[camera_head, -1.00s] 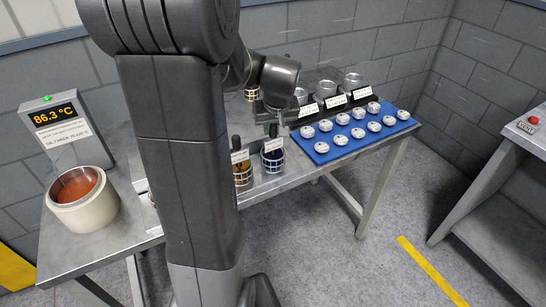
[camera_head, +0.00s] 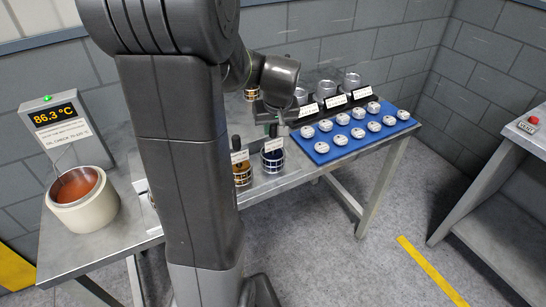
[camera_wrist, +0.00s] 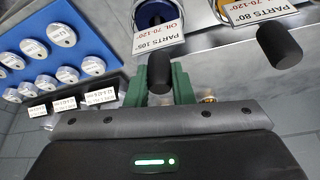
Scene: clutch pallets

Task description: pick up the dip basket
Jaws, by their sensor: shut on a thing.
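Two wire dip baskets with upright dark handles and white tags stand side by side at the front of the metal table. One holds something blue (camera_head: 273,160), the other something amber (camera_head: 243,174). In the wrist view the blue one (camera_wrist: 153,14) has a tag reading PARTS 105°, OIL 70-120°. My gripper (camera_wrist: 160,82) has green fingers shut on this basket's black handle. In the head view my gripper (camera_head: 271,130) is just above the blue basket, partly hidden by my arm. The other basket's black handle (camera_wrist: 279,45) stands free to the right in the wrist view.
A blue tray (camera_head: 345,145) with several white-topped round parts lies to the right. Behind it is a black rack with labelled metal cups (camera_head: 326,90). A cream pot (camera_head: 84,205) of orange liquid and a display (camera_head: 57,125) reading 86.3 °C stand at left.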

